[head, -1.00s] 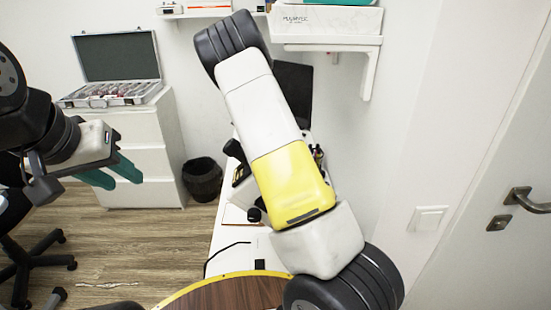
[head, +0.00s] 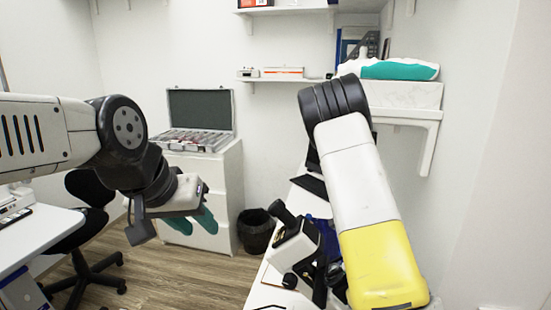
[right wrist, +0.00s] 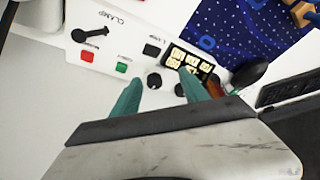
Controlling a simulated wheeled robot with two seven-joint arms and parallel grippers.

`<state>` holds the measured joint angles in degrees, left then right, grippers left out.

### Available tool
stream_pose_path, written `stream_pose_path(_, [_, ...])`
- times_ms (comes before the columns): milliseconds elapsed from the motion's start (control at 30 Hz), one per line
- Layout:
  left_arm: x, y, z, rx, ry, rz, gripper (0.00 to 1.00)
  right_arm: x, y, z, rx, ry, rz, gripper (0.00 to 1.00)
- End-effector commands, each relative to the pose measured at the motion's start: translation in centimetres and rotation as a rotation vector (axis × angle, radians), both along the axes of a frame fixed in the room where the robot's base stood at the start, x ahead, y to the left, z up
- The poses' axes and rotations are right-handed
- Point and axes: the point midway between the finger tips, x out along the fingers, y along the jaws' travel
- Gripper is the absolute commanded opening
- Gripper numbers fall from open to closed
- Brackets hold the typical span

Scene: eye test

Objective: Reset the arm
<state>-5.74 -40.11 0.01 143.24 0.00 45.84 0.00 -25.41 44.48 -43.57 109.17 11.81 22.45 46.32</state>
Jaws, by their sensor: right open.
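My left gripper (head: 192,222) hangs in the head view in front of the white drawer unit, with its two teal fingers apart and nothing between them. My right arm (head: 365,185), white and yellow with a black joint, rises at the right of the head view; its gripper is hidden there. In the right wrist view my right gripper (right wrist: 160,90) is open and empty. Its teal fingers point toward a white control panel (right wrist: 110,40) with a lever, coloured buttons, dark knobs and a small lit display (right wrist: 188,65). I cannot tell whether they touch it.
An open case (head: 200,137) stands on the white drawer unit (head: 225,190). A black bin (head: 257,230) stands beside it. A microscope-like device (head: 295,245) is close to my right arm. A wall shelf (head: 432,140) is above. A desk (head: 45,238) and office chair (head: 95,215) are at left.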

Motion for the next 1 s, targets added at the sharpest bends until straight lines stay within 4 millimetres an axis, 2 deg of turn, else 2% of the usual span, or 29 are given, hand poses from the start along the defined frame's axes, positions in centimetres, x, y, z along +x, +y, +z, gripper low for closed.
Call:
stream_pose_path(167, [0.0, 0.0, 0.0, 0.0, 0.0, 0.0, 0.36, -0.8, 1.2, 1.6, 0.056, 0.0, 0.034, 0.52])
stream_pose_path(367, [0.0, 0.0, 0.0, 0.0, 0.0, 0.0, 0.36, -2.3, 3.2, 4.4, 0.139, -0.005, 0.104, 0.52])
stream_pose_path(467, [0.0, 0.0, 0.0, 0.0, 0.0, 0.0, 0.36, -3.4, 4.6, 6.6, 0.191, -0.016, 0.161, 0.52])
stream_pose_path(567, [0.0, 0.0, 0.0, 0.0, 0.0, 0.0, 0.36, -5.0, 6.3, 9.7, 0.248, -0.038, 0.249, 0.52])
stream_pose_path(767, [0.0, 0.0, 0.0, 0.0, 0.0, 0.0, 0.36, -9.7, 9.7, 16.8, 0.322, -0.104, 0.48, 0.52])
stream_pose_path(1000, [0.0, 0.0, 0.0, 0.0, 0.0, 0.0, 0.36, -17.0, 12.5, 24.0, 0.286, -0.203, 0.785, 0.52])
